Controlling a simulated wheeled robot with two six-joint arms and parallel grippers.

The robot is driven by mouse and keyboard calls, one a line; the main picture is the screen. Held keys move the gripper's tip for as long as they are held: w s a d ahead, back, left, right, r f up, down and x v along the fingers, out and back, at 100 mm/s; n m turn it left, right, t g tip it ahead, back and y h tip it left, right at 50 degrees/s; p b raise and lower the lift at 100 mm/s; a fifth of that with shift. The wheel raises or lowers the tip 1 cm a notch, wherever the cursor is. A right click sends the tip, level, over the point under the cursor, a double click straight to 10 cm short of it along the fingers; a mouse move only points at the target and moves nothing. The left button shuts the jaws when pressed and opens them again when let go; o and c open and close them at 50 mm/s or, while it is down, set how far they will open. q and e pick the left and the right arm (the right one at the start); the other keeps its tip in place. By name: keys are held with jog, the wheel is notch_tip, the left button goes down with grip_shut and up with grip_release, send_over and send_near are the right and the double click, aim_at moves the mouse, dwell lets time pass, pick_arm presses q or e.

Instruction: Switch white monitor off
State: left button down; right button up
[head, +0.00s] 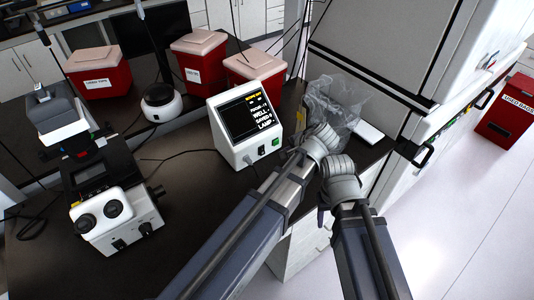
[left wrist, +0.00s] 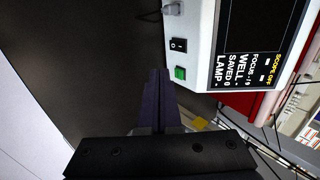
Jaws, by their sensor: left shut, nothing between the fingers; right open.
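The white monitor (head: 231,152) stands on the dark bench. Its lit screen (head: 250,116) reads "SCOPE OFF" at the top, with FOCUS, WELL, SAVED and LAMP lines below. In the left wrist view, the monitor's front (left wrist: 202,45) carries a black rocker switch (left wrist: 178,45) and a green button (left wrist: 180,73). My left gripper (left wrist: 159,72) is shut and empty, its tips beside the green button in that view; I cannot tell whether they touch anything. My right gripper (head: 337,165) is open, right of the monitor and close to the left wrist; its fingers are hard to make out.
A clear crumpled bag (head: 335,98) lies right of the monitor. A microscope (head: 115,210) stands on the left. Red bins (head: 198,62) stand behind. A large white cabinet (head: 400,60) is on the right. Thin cables run over the bench.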

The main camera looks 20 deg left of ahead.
pick_arm(q)
jog(key=b, duration=0.8)
send_near(263, 154)
jog(key=f, duration=0.4)
jog(key=shift+s+d+f, duration=0.15)
jog(key=shift+d+f, duration=0.05)
jog(key=shift+w+a+f+b, duration=0.2)
jog(key=shift+w+a, duration=0.25)
jog(key=shift+a, duration=0.15)
jog(key=shift+w+a+f+b, duration=0.2)
jog(key=shift+w+a, duration=0.25)
jog(key=shift+a, duration=0.15)
jog(key=shift+w+a, duration=0.3)
jog(key=shift+a, duration=0.15)
jog(key=shift+f, duration=0.1)
jog(key=shift+f+b, duration=0.3)
jog(key=shift+b, duration=0.45)
jog(key=shift+a+r+p, duration=0.1)
jog(key=shift+r+p, duration=0.2)
jog(key=shift+r, duration=0.1)
